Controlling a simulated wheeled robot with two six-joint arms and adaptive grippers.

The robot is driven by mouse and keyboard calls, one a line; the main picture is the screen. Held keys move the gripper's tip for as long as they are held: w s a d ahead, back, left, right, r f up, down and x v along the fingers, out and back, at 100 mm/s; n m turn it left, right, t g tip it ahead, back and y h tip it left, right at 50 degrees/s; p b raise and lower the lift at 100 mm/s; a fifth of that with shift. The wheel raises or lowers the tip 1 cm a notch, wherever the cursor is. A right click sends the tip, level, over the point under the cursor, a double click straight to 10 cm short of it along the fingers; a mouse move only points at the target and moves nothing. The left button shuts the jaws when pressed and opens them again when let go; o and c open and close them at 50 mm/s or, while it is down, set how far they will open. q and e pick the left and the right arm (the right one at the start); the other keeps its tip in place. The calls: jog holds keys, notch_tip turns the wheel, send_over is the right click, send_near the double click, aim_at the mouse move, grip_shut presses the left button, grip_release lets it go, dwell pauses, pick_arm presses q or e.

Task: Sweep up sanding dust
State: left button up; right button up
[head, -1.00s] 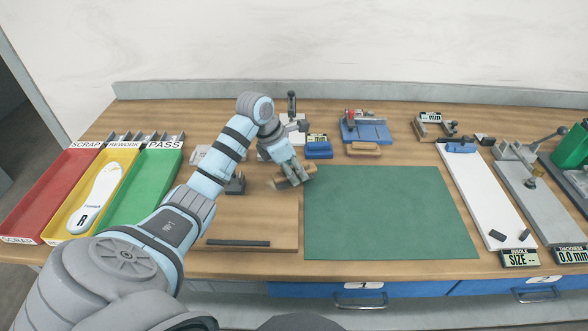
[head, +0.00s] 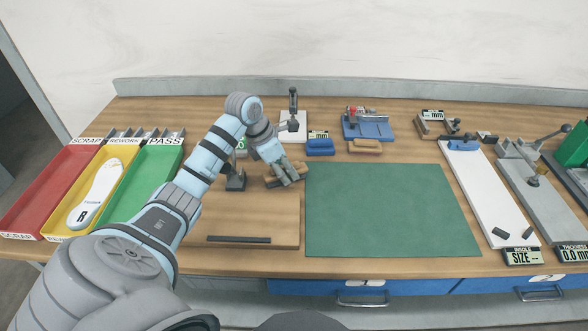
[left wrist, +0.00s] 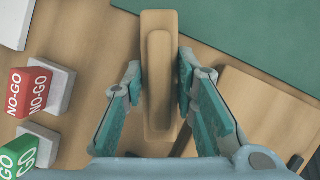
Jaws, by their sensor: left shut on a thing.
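A tan wooden block-shaped tool, probably the bench brush (left wrist: 158,28), is between the two fingers of my left gripper (left wrist: 160,82) in the left wrist view. My left gripper is shut on it. In the head view my left gripper (head: 286,176) is low over the bench, between the wooden board and the green mat, with the tool (head: 272,183) partly hidden under the fingers. Bristles do not show clearly. I cannot make out any sanding dust. My right gripper is not in view.
The wooden board (head: 240,217) lies left of the bare green mat (head: 390,210). Red and green NO-GO/GO blocks (left wrist: 33,92) stand left of the gripper. Another tan block (head: 365,147), a blue block (head: 320,147) and a blue fixture (head: 367,131) stand behind the mat.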

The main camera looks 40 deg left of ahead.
pick_arm(q)
jog(key=shift+s+a, duration=0.4)
jog(key=shift+a, duration=0.1)
jog(key=shift+s+a+f+b, duration=0.1)
jog(key=shift+s+a+b, duration=0.15)
jog(key=shift+s+a, duration=0.4)
jog(key=shift+s+a+f+b, duration=0.1)
jog(key=shift+s+a+b, duration=0.25)
jog(key=shift+a, duration=0.4)
jog(key=shift+w+d+p, duration=0.15)
jog(key=shift+w+d, duration=0.65)
jog(key=shift+d, duration=0.3)
jog(key=shift+w+d+p, duration=0.15)
jog(key=shift+w+d, duration=0.6)
jog(key=shift+d, duration=0.3)
grip_shut()
jog(key=shift+w+d+f, duration=0.1)
jog(key=shift+w+d, duration=0.35)
jog(key=shift+d, duration=0.25)
